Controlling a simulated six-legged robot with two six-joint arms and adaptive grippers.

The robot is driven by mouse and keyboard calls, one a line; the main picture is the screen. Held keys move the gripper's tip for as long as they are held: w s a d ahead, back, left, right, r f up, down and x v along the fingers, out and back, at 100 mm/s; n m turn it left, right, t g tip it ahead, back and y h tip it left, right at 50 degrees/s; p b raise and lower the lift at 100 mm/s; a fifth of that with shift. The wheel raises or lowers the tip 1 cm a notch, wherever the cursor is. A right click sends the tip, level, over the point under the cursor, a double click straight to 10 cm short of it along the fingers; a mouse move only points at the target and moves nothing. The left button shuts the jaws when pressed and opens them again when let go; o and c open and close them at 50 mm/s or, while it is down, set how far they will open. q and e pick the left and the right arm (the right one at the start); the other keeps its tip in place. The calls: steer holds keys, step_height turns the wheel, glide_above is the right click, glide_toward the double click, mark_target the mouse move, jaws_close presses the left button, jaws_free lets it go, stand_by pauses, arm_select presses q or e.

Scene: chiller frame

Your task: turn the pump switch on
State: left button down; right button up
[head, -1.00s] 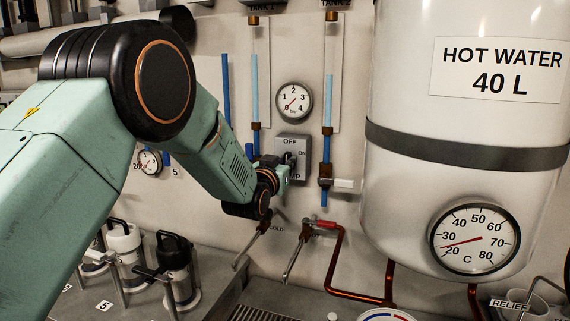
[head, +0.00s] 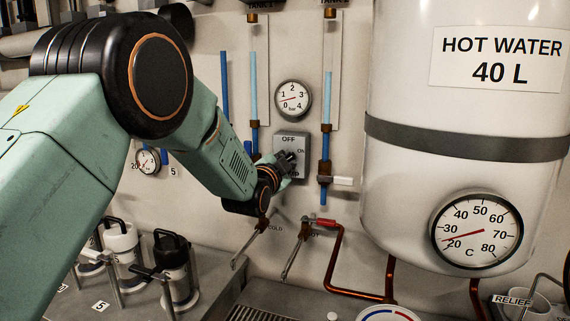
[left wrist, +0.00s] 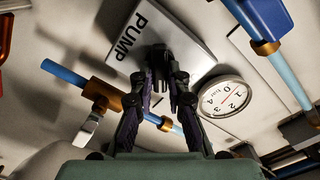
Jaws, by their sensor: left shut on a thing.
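The pump switch (head: 291,145) is a grey wall box marked OFF at the top and ON at the right. It also shows in the left wrist view, where the box (left wrist: 185,32) bears the word PUMP. My left gripper (head: 287,161) is at the lower front of the box, shut on the switch knob. In the left wrist view my gripper's dark fingers (left wrist: 172,75) meet in front of the box. The fingers hide most of the knob, so its exact angle is hard to read. My right gripper is not in view.
A pressure gauge (head: 292,98) sits just above the switch. Blue sight tubes with brass fittings flank it, with a white-handled valve (head: 341,182) at right. The hot water tank (head: 465,190) fills the right side. Taps (head: 300,243) and flasks (head: 173,268) stand below.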

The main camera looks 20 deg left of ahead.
arm_select(q)
steer(key=shift+f+m+b, duration=0.15)
steer(key=shift+m+b, duration=0.5)
steer(key=shift+m, duration=3.15)
steer(key=c, duration=1.3)
jaws_free()
steer(key=shift+s, duration=0.1)
steer(key=s, duration=1.1)
steer(key=shift+s+a, duration=0.15)
steer(key=shift+s, duration=0.25)
